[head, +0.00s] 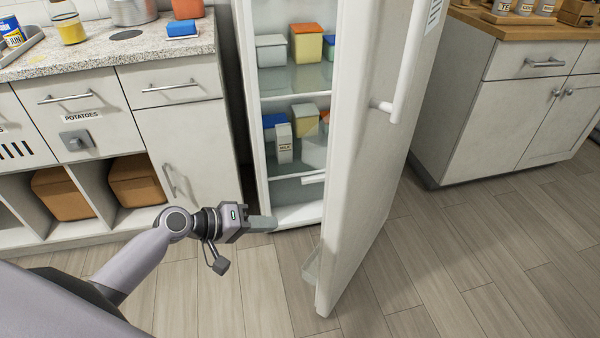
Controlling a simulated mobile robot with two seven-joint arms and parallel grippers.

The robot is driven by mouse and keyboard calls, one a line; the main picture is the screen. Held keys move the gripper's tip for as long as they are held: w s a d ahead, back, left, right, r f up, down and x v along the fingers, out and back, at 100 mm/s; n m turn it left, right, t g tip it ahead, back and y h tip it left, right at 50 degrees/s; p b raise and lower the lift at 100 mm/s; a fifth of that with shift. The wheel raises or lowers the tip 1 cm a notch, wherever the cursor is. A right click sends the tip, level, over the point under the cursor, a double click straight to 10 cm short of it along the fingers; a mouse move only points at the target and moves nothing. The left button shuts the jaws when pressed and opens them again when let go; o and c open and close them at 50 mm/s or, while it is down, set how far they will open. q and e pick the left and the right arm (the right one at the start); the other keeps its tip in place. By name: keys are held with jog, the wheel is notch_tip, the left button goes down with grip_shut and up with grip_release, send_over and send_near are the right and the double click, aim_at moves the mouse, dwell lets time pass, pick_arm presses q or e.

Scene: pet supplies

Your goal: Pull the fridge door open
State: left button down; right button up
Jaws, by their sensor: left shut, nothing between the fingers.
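The white fridge door (372,170) stands wide open, swung out toward me and to the right. Its long white handle (408,62) is on the face turned to the right. The fridge inside (293,187) shows shelves with several coloured boxes and a milk carton (284,143). My left gripper (262,224) is shut and empty, low in front of the fridge's lower left corner, left of the door and apart from the handle. My right gripper is not in view.
A speckled counter (100,62) with drawers and cubbies holding brown boxes (137,181) stands at the left. A wood-topped cabinet (500,105) stands at the right. The plank floor (470,255) is clear right of the door.

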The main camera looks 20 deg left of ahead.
pick_arm(q)
jog(key=w+a+r+n+h+b, duration=0.1)
jog(key=w+a+r+h+b, duration=0.2)
jog(key=r, duration=0.3)
jog(key=w+a+r+h+b, duration=0.2)
jog(key=w+r+h+b, duration=0.15)
jog(key=r, duration=0.35)
jog(key=w+d, duration=0.3)
jog(key=d, duration=0.9)
jog(key=shift+w, duration=0.15)
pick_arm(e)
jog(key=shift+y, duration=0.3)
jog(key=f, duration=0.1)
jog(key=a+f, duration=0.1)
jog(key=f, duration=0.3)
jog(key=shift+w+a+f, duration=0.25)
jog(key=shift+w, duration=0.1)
pick_arm(q)
jog(key=shift+d, duration=0.1)
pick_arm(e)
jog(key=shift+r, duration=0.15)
